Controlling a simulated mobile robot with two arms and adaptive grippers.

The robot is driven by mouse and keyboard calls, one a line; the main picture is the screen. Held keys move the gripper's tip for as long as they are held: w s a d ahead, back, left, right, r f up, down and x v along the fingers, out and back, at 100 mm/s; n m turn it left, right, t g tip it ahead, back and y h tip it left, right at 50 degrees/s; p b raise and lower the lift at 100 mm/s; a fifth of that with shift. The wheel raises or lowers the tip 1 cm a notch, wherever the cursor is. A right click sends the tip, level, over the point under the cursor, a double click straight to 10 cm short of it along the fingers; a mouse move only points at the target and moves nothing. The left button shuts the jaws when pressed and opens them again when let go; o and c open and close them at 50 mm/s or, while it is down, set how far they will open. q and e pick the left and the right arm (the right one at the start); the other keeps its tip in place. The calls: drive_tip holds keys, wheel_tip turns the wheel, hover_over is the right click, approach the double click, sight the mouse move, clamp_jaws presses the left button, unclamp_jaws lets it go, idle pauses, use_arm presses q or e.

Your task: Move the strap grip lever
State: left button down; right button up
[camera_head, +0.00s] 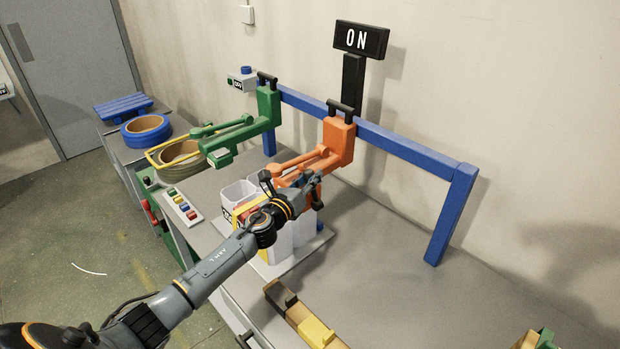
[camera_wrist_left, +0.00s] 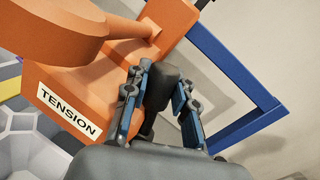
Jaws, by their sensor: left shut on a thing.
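An orange tool (camera_head: 340,140) hangs from the blue rail and has arms reaching left and down. In the left wrist view its orange lower body (camera_wrist_left: 75,80) carries a white TENSION label (camera_wrist_left: 68,112). My left gripper (camera_head: 309,186) is at the lower end of this tool. In the wrist view its two blue-padded fingers (camera_wrist_left: 158,108) are shut on a dark handle (camera_wrist_left: 166,74) beside the orange body. I take this handle to be the strap grip lever; its join to the tool is partly hidden. My right gripper is not in view.
A green tool (camera_head: 268,107) hangs left of the orange one on the blue frame (camera_head: 400,150). White containers (camera_head: 238,192) stand below my gripper. A button panel (camera_head: 181,206) lies at the table's left edge.

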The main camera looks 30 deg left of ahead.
use_arm(q)
drive_tip(key=d+m+b, duration=0.1)
drive_tip(key=m+b, duration=0.1)
drive_tip(key=s+d+m+t+b, duration=0.1)
drive_tip(key=d+m+b, duration=0.1)
drive_tip(key=shift+m, duration=0.3)
drive_tip(key=shift+s+d+f+m+t+h+b, duration=0.15)
drive_tip(key=shift+d+m+h+b, duration=0.15)
drive_tip(key=shift+d+m+b, duration=0.35)
drive_tip(key=shift+s+d+m+t+h+b, duration=0.2)
drive_tip(key=shift+d+m+h+b, duration=0.15)
drive_tip(key=shift+m+b, duration=0.45)
drive_tip(key=shift+s+d+f+m+t+h+b, duration=0.2)
drive_tip(key=shift+d+m+b, duration=0.3)
drive_tip(key=shift+m, duration=0.45)
drive_tip(key=shift+r, duration=0.15)
drive_tip(key=c, duration=1.3)
unclamp_jaws()
drive_tip(key=shift+o, duration=1.2)
drive_tip(key=shift+r, duration=0.1)
drive_tip(key=v, duration=1.2)
